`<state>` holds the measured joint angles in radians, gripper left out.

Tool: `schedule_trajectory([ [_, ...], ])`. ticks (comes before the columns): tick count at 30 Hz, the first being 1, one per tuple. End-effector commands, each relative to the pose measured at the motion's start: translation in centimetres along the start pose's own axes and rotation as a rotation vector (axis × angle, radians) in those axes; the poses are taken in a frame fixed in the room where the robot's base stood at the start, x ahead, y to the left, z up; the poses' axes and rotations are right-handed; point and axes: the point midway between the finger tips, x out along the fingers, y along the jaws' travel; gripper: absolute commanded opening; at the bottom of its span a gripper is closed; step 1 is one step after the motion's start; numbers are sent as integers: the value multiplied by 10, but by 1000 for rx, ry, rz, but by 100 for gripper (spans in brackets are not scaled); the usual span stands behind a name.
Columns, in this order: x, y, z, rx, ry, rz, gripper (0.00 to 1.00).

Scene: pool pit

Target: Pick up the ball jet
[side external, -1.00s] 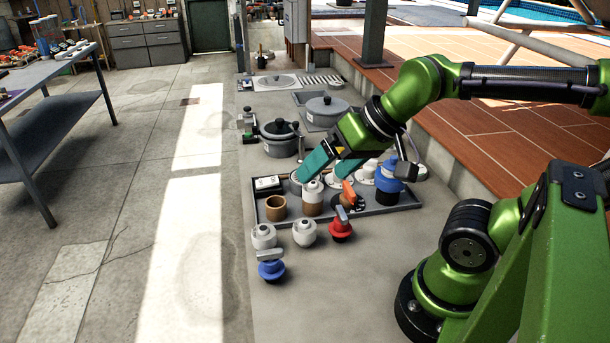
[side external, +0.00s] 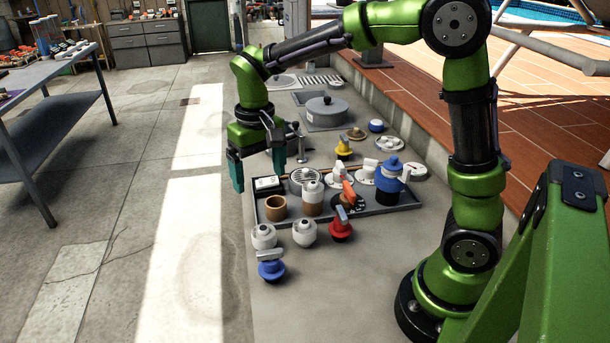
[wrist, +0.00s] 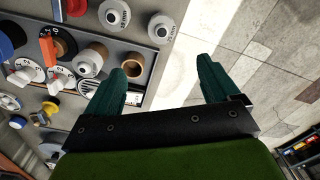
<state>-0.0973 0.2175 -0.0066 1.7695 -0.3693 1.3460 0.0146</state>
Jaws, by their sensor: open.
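Several pale, round, ball-like fittings are in view; I cannot tell for sure which is the ball jet. One (side external: 312,189) stands on a tan base inside the grey tray and also shows in the wrist view (wrist: 88,63). Two more stand on the slab in front of the tray, a left one (side external: 264,237) and a right one (side external: 305,233); both show at the top of the wrist view (wrist: 114,14). My gripper (side external: 258,168) is open and empty, pointing down beyond the tray's left back corner. In the wrist view its fingertips (wrist: 162,68) straddle the tray edge and pale floor.
The grey tray (side external: 345,213) also holds a tan cup (side external: 276,207), a black box, an orange-handled valve and a blue-topped fitting (side external: 389,178). Red (side external: 340,228) and blue (side external: 271,268) valves stand in front. A lidded pot (side external: 326,110) stands behind.

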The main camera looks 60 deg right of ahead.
Motion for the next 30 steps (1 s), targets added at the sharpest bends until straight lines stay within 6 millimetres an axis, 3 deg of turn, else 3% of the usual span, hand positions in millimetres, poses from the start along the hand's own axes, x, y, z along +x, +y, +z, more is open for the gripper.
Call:
schedule_trajectory([
  [15,98,1,5,7,-15,4,88],
  [23,118,0,5,7,-12,2,88],
  [30,152,-5,8,6,-15,3,88],
])
